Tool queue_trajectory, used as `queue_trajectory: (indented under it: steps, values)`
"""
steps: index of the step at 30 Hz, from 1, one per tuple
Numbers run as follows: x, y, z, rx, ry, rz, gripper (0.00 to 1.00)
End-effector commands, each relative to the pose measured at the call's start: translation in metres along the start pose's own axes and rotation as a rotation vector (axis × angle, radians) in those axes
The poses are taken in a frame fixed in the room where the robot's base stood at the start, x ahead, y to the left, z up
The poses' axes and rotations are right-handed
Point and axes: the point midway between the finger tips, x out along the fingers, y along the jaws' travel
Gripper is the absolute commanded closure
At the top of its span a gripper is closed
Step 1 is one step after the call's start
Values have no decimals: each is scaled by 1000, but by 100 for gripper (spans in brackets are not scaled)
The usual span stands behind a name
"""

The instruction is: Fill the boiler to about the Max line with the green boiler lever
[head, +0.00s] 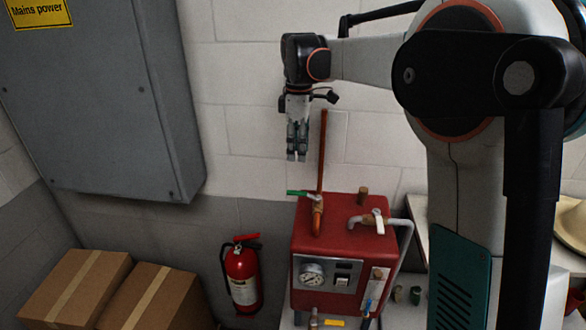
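The red boiler (340,222) stands at the lower middle of the head view. The green boiler lever (299,193) sticks out to the left from a brass valve on its top, at the foot of an upright copper pipe (322,150). A sight gauge (372,288) is on the right of the boiler's front; its water level and any Max mark are too small to read. My gripper (297,156) points down above the green lever, apart from it and empty. Its fingers look close together, but their gap is unclear.
A second valve with a white handle (378,220) and a grey pipe is on the boiler's right. A pressure dial (312,274) is on its front. A grey mains box (95,90), a fire extinguisher (241,275) and cardboard boxes (75,285) are at left. A hat (572,222) is at far right.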

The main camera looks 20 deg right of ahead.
Motion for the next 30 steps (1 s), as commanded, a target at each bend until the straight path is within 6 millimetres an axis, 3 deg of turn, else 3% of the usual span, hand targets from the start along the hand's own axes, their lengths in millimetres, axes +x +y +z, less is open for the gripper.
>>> queue_trajectory:
  steps: [4,8,24,30]
  values:
    - [-3,4,-2,-19,-4,-9,65]
    - [7,5,-2,-20,-4,-10,65]
    - [103,4,-2,-19,-4,-9,65]
    - [127,3,-1,-19,-4,-9,65]
